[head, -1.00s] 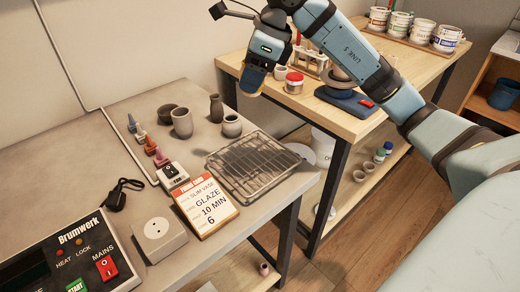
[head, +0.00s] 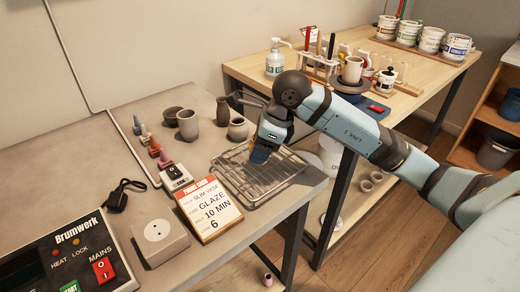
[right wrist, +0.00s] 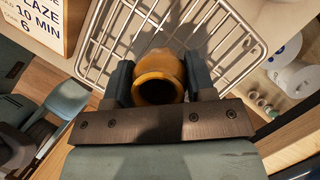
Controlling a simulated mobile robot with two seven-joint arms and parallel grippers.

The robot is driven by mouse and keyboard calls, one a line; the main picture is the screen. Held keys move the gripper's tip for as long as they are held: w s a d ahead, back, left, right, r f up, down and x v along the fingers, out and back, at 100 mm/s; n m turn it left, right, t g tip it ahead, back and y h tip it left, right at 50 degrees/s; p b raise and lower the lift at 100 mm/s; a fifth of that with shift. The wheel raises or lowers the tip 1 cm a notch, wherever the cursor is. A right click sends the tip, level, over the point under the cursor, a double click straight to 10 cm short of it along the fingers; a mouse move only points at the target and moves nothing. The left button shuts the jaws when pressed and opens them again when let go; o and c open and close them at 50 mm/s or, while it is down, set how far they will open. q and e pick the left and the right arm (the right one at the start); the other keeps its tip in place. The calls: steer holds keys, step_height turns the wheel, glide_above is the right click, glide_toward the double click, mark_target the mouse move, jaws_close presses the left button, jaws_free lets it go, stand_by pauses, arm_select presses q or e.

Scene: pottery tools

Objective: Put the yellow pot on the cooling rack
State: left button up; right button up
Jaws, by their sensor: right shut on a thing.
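The yellow pot (right wrist: 158,78) is between the two fingers of my right gripper (right wrist: 160,85) in the right wrist view, its round open mouth facing the camera. My right gripper is shut on it. In the head view, my right gripper (head: 262,153) points down over the wire cooling rack (head: 284,178), and the pot is mostly hidden by the fingers. The rack also shows behind the pot in the right wrist view (right wrist: 226,42). I cannot tell whether the pot touches the rack.
Several dark pots and vases, including a grey cup (head: 188,125), stand behind the rack. The rack sits near the table's right edge. No other object stands on the rack.

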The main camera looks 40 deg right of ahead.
arm_select(q)
steer(key=shift+r, duration=0.1)
arm_select(e)
steer(key=shift+f, duration=0.15)
steer(key=shift+f, duration=0.15)
steer(key=o, duration=0.9)
arm_select(q)
steer(key=shift+r, duration=0.15)
arm_select(e)
steer(key=shift+o, duration=0.2)
arm_select(q)
steer(key=shift+s+a+f+p, duration=0.1)
steer(key=shift+a+f+p, duration=0.15)
steer(key=shift+p, duration=0.6)
arm_select(e)
steer(key=v, duration=1.2)
arm_select(q)
steer(key=shift+r, duration=0.25)
arm_select(e)
steer(key=shift+a, duration=0.1)
